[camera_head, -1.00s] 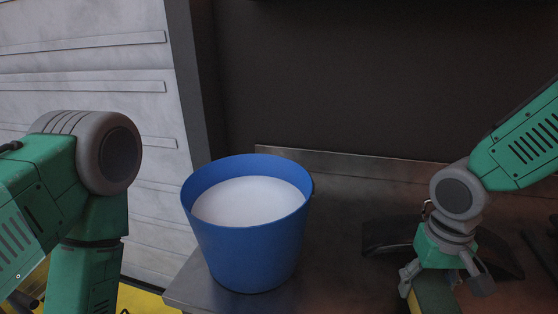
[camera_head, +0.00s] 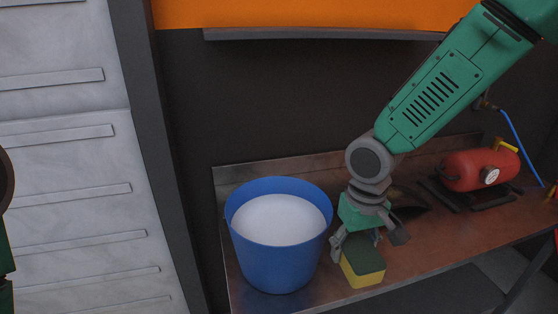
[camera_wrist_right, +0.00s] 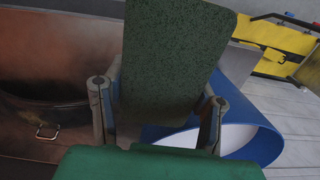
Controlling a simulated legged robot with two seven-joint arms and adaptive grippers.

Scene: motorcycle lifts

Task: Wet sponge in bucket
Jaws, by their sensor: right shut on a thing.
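The blue bucket (camera_head: 275,262) stands upright on the metal bench, filled with a whitish liquid (camera_head: 279,219). The sponge (camera_head: 363,265), green on top and yellow below, is just right of the bucket. My right gripper (camera_head: 358,250) is shut on the sponge, which appears close to the bench top; I cannot tell if it touches. In the right wrist view the sponge's green face (camera_wrist_right: 172,60) sits between the two fingers, with the bucket (camera_wrist_right: 250,112) behind it to the right. My left gripper is out of view; only a sliver of my left arm shows at the left edge.
The metal bench (camera_head: 440,245) runs along the dark wall. A red tank (camera_head: 470,170) with a gauge and blue hose stands at its right end. A dark object (camera_head: 410,201) lies behind my right gripper. White drawers (camera_head: 70,190) stand at the left.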

